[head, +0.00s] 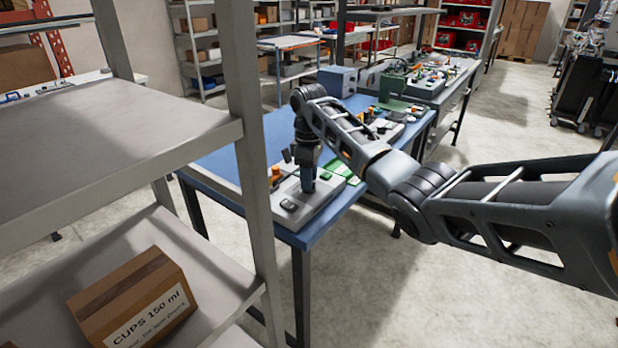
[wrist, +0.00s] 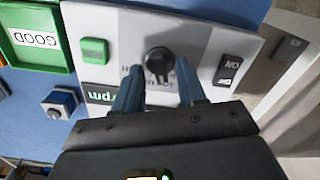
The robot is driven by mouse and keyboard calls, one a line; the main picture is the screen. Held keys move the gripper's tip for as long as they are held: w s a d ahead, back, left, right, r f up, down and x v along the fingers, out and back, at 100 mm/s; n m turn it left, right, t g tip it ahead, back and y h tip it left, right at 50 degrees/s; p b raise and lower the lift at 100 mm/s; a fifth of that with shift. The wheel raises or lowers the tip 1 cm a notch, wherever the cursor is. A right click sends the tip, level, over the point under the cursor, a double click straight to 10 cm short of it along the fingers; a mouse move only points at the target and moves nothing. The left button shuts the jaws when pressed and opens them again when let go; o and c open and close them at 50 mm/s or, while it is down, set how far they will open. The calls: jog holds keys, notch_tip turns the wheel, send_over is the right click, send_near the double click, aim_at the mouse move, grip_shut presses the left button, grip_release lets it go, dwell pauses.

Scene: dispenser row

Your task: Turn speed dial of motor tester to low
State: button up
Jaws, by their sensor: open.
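The motor tester is a light grey box with a sloped face (wrist: 215,25), on the near end of the blue table. In the wrist view its face holds a black round speed dial (wrist: 160,62), with lettering around it partly hidden by my fingers. The dial's ridge runs roughly toward my gripper; I cannot tell which setting it marks. My gripper (wrist: 160,84) is open, with one blue finger on each side of the dial's near side; contact cannot be told. In the head view my gripper (head: 308,182) points down at the tester (head: 312,206) and hides the dial.
The tester also carries a green button (wrist: 95,50), a black ON/OFF rocker switch (wrist: 228,69) and an rpm display (wrist: 100,95). A green tray labelled GOOD (wrist: 35,40) lies beside it. A metal shelf (head: 250,130) stands close at the left of the table.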

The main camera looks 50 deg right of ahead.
notch_tip(320, 180, up, 7)
jog(key=shift+r+b, duration=0.15)
jog(key=shift+b, duration=0.4)
